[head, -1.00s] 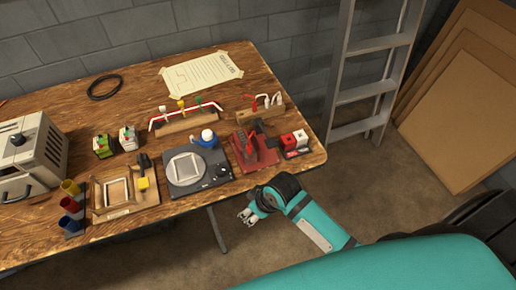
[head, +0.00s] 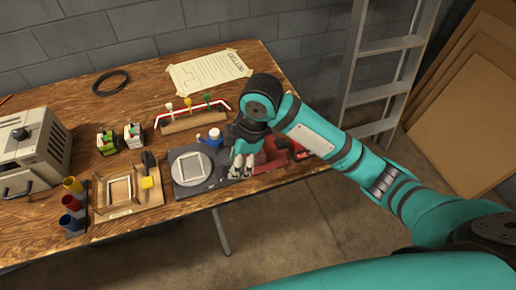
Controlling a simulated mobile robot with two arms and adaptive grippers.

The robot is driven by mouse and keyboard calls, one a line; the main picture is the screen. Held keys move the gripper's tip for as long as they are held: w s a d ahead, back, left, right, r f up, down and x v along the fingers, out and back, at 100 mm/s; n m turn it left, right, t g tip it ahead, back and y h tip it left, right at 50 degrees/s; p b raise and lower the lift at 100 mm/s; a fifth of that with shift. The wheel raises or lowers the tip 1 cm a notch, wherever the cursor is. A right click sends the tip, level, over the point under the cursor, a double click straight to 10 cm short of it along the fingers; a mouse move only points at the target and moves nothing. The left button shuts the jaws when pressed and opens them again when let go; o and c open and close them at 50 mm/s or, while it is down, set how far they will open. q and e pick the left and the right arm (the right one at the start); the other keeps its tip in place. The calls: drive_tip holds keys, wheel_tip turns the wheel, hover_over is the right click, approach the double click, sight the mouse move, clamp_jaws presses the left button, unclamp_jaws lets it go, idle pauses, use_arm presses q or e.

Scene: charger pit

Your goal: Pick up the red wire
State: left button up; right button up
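My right gripper (head: 240,174) hangs fingers-down over the front right of the table, beside the dark plate with the pale square frame (head: 190,170). Its fingers look apart with nothing visible between them. I cannot make out a separate red wire there. A red-and-white strip (head: 226,103) runs along the rack with white, yellow and green tops. The red device (head: 271,155) is partly hidden behind my arm and gripper. My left gripper is out of view.
A blue-and-white bottle (head: 213,138) stands close left of my gripper. A wooden tray (head: 117,210), coloured cups (head: 72,203), a grey metal box (head: 28,150) and a black ring (head: 110,82) are further left. A ladder (head: 385,85) stands right of the table.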

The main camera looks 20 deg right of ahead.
drive_tip(key=w+d+r+n+g+h, duration=0.1)
drive_tip(key=w+d+r+n, duration=0.1)
drive_tip(key=w+d+r, duration=0.3)
drive_tip(key=w+d+r+n+h, duration=0.1)
drive_tip(key=d+r+h, duration=0.15)
drive_tip(key=r, duration=0.45)
drive_tip(key=shift+y, duration=0.35)
wheel_tip(320, 180, down, 11)
drive_tip(key=shift+f, duration=0.15)
drive_tip(key=f, duration=0.5)
drive_tip(key=shift+w+a+f, duration=0.15)
drive_tip(key=shift+w+f, duration=0.05)
drive_tip(key=shift+f, duration=0.1)
clamp_jaws()
